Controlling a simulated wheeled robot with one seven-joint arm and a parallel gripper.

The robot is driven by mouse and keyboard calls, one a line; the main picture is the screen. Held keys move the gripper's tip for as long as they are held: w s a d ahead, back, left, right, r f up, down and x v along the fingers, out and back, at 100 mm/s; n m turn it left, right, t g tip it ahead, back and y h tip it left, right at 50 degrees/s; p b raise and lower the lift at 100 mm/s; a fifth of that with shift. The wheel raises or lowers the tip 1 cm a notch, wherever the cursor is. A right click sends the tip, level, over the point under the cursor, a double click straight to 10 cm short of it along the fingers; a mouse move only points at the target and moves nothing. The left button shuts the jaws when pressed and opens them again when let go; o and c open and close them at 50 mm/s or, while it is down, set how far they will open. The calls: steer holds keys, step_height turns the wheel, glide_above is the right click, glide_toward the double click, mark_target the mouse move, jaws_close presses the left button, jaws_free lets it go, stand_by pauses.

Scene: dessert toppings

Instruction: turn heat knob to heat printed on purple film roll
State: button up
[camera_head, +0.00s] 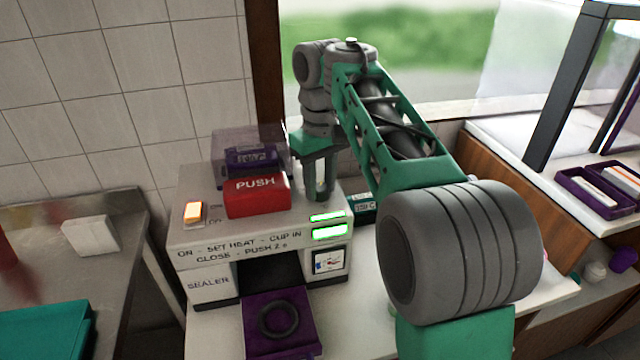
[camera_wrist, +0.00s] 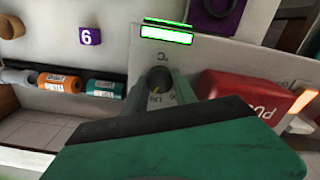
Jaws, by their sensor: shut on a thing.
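My gripper (camera_head: 320,190) points down over the right part of the sealer's top (camera_head: 190,240).
The red PUSH block (camera_head: 257,197) stands left of my gripper, beside a lit orange switch (camera_head: 193,212). A purple tray with a dark ring (camera_head: 250,335) sticks out in front. Orange (camera_wrist: 58,82) and teal (camera_wrist: 105,88) rolls lie beside the sealer.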

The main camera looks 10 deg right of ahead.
mark_target(320, 187)
jaws_close()
steer(key=m, duration=0.4)
steer(key=o, duration=0.6)
jaws_free()
step_height(320, 187, up, 8)
steer(key=p, duration=0.7)
steer(key=shift+f, duration=0.15)
